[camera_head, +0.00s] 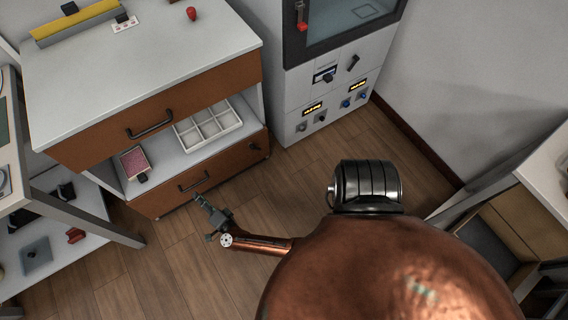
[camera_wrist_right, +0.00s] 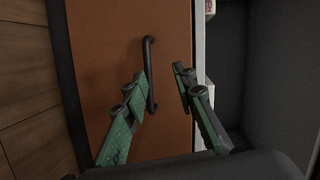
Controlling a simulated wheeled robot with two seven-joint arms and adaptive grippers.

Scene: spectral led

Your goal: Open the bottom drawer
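The bottom drawer (camera_head: 222,174) is the lower brown front of the white cabinet, and it looks shut. Its dark bar handle (camera_head: 193,181) sits on the middle of the front. My right gripper (camera_head: 199,200) is just in front of this handle, pointing at it. In the right wrist view the handle (camera_wrist_right: 150,75) appears between the two open green fingers of the gripper (camera_wrist_right: 163,76), nearer the left finger. I cannot tell whether a finger touches it. My left gripper is not in view.
Above the drawer is an open shelf with a white divided tray (camera_head: 207,124) and a pink-topped box (camera_head: 135,162), then an upper drawer (camera_head: 165,108). A grey table (camera_head: 75,205) stands at the left. A tall cabinet (camera_head: 335,85) stands right. Wooden floor (camera_head: 160,265) lies clear in front.

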